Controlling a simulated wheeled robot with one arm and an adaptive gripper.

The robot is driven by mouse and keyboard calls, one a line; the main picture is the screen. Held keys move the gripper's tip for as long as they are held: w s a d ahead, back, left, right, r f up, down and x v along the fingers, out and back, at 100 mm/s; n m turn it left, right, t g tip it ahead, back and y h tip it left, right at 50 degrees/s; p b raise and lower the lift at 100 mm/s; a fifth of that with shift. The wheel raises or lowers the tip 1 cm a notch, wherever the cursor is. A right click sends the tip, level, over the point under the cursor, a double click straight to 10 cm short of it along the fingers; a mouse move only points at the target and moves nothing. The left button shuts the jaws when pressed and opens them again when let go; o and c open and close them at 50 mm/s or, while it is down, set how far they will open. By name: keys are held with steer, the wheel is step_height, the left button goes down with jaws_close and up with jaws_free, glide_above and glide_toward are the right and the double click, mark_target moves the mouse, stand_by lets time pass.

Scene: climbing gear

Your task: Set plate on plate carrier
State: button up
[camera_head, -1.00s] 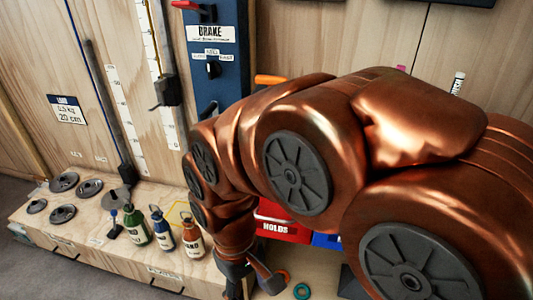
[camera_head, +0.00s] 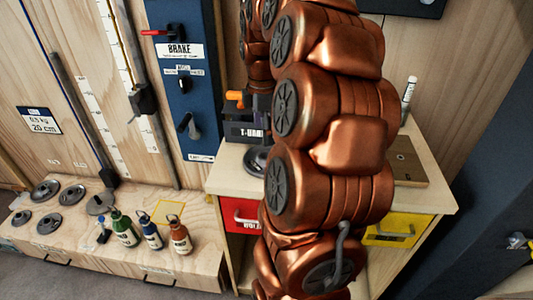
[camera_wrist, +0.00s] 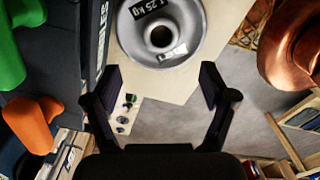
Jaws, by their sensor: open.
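A grey round plate marked ".25 kg" (camera_wrist: 130,38) lies flat on a pale wooden top in the wrist view, with a hole at its centre. It appears to be the plate partly showing behind my arm in the head view (camera_head: 256,160). My gripper (camera_wrist: 158,78) is open and empty, its two fingers spread just short of the plate. Several grey plates (camera_head: 73,195) lie on the low bench. A blue cord runs down to a dark block (camera_head: 108,178) beside a grey disc (camera_head: 100,203). I cannot tell which part is the plate carrier.
A dark bin (camera_head: 235,131) with orange handles (camera_wrist: 33,128) stands beside the plate. Green, blue and orange bottles (camera_head: 180,237) stand on the low bench (camera_head: 160,262). My arm hides much of the middle.

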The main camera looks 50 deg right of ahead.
mark_target(267, 152)
steer(key=shift+s+d+f, duration=0.1)
steer(key=shift+d+f, duration=0.05)
steer(key=shift+f, duration=0.5)
steer(key=shift+d+f, duration=0.1)
steer(key=shift+f, duration=0.55)
steer(key=shift+s+d+f+p, duration=0.15)
steer(key=shift+f+p, duration=0.15)
steer(key=shift+f, duration=0.65)
steer(key=shift+s+a+f+p, duration=0.15)
steer(key=shift+f+p, duration=0.1)
steer(key=shift+f, duration=0.7)
steer(key=shift+d+f, duration=0.1)
steer(key=shift+f, duration=0.5)
jaws_close()
